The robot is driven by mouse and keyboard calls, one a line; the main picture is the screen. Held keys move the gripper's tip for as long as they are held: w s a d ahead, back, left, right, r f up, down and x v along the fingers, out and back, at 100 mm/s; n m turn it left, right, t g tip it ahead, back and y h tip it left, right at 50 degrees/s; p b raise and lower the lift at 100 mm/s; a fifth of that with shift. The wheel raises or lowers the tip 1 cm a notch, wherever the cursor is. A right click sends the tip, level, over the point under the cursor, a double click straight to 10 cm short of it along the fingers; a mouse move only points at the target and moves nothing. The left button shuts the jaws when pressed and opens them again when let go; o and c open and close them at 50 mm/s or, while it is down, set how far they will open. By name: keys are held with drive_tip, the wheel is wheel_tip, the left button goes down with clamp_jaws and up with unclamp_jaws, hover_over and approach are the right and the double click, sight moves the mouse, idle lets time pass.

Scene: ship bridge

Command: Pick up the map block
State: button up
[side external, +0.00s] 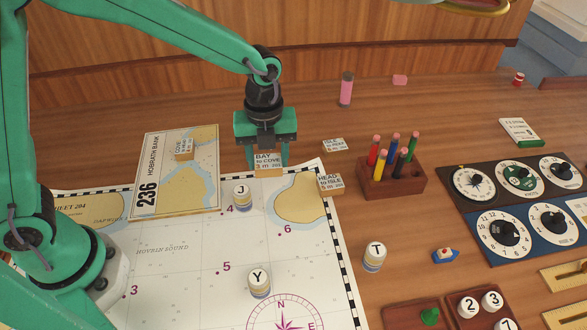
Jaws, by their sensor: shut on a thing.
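My gripper (268,153) points down at the far edge of the large chart (180,275). It is shut on a small pale block (268,162) printed "BAY to COVE 3 m". I cannot tell whether the block touches the surface below. A flat, thick chart piece marked "236 HOBRATH BANK" (150,178) lies left of my gripper, with a small block (184,150) printed "COVE" on it. Nothing in view is labelled as the map block.
Blocks printed "HEAD to ISLE" (330,183) and "ISLE" (334,145) lie right of my gripper. Lettered round pieces J (242,195) and Y (260,282) stand on the chart. A wooden pencil holder (395,185) and dial panels (510,195) occupy the right.

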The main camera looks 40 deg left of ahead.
drive_tip(key=shift+s+d+r, duration=1.1)
drive_tip(key=shift+s+d, duration=0.15)
drive_tip(key=shift+d, duration=0.1)
drive_tip(key=shift+a, duration=0.1)
drive_tip(key=s+a+n, duration=0.5)
drive_tip(key=a+n, duration=0.4)
drive_tip(key=s+a+r+n, duration=0.1)
drive_tip(key=s+a+n, duration=0.3)
drive_tip(key=a+n, duration=0.5)
drive_tip(key=shift+s+r, duration=0.15)
drive_tip(key=shift+s, duration=0.2)
drive_tip(key=shift+a, duration=0.1)
drive_tip(key=a+f, duration=0.2)
drive_tip(key=a, duration=0.1)
drive_tip(key=w+a+f, duration=0.1)
drive_tip(key=a+f, duration=0.1)
drive_tip(key=a, duration=0.2)
drive_tip(key=a+f, duration=0.3)
drive_tip(key=a, duration=0.1)
drive_tip(key=shift+w+a, duration=0.2)
drive_tip(key=shift+w, duration=0.15)
